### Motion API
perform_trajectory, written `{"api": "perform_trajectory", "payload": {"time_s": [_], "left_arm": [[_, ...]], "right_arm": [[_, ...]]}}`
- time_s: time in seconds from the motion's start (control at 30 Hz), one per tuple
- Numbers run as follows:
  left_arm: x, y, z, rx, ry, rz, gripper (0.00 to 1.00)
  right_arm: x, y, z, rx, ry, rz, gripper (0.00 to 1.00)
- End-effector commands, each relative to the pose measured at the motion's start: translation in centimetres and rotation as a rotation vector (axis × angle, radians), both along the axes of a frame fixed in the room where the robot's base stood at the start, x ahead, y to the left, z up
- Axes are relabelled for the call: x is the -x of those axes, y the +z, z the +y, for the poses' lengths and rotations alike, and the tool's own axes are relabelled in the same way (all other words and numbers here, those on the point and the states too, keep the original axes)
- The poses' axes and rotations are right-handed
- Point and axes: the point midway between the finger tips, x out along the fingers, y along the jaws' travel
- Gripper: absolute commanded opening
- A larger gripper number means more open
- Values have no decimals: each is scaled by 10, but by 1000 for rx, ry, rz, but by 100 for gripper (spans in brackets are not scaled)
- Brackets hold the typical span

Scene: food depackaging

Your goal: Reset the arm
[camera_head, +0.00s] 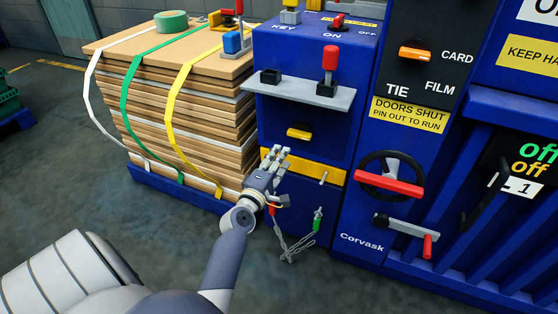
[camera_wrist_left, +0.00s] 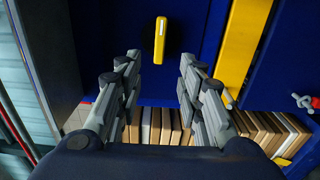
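My left gripper (camera_head: 277,153) is in front of the blue machine (camera_head: 312,120), near the left end of its yellow bar (camera_head: 316,169). In the left wrist view, its two fingers (camera_wrist_left: 160,60) stand apart with nothing between them. A yellow handle (camera_wrist_left: 160,38) on the blue panel shows beyond the fingertips. In the head view, a yellow handle (camera_head: 299,133) sits above the bar. I cannot tell whether the gripper touches the machine. My right gripper is in neither view.
A strapped stack of brown boards (camera_head: 190,110) stands left of the machine, with a green tape roll (camera_head: 171,21) on top. A handwheel (camera_head: 390,182) and a red-handled lever (camera_head: 427,246) project at right. A cord (camera_head: 298,246) hangs below the bar. Grey floor is open at left.

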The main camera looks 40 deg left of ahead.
Motion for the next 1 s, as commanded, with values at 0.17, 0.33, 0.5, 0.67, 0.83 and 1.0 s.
{"api": "perform_trajectory", "payload": {"time_s": [0.17,0.33,0.5,0.67,0.83,1.0], "left_arm": [[0,0,0,0,0,0,35],[-1,0,0,0,0,0,35],[-1,-15,-11,-39,-31,47,35],[8,-83,-60,-231,-182,256,35],[53,-187,-125,-534,-444,548,35],[130,-281,-172,-823,-738,800,35]], "right_arm": [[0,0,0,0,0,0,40],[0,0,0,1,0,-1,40],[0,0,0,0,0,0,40],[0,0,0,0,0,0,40],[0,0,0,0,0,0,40],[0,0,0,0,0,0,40]]}}
